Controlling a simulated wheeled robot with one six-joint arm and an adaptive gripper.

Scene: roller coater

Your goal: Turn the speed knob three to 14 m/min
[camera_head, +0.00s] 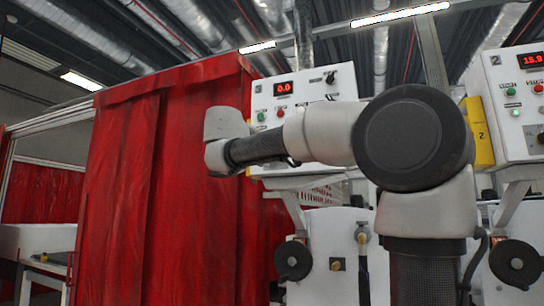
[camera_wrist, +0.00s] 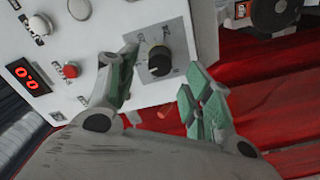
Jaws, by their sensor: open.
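A black rotary knob (camera_wrist: 158,60) sits on a small grey dial plate on a white control panel (camera_wrist: 120,22) in the wrist view. The panel's red display (camera_wrist: 27,76) reads 0.0. My gripper (camera_wrist: 162,64) is open, with one green-padded finger on each side of the knob. I cannot tell whether either finger touches it. The plate's scale is too small to read. In the head view, a panel (camera_head: 312,92) behind my arm has a display (camera_head: 284,88) reading 0.0 and a black knob (camera_head: 330,77). My gripper is hidden there.
A red button (camera_wrist: 70,70) and round white buttons are on the panel left of my fingers. Red curtains (camera_head: 165,190) hang left of my arm. A second panel (camera_head: 515,105) at the right reads 15.9. A yellow box (camera_head: 477,135) stands between the panels.

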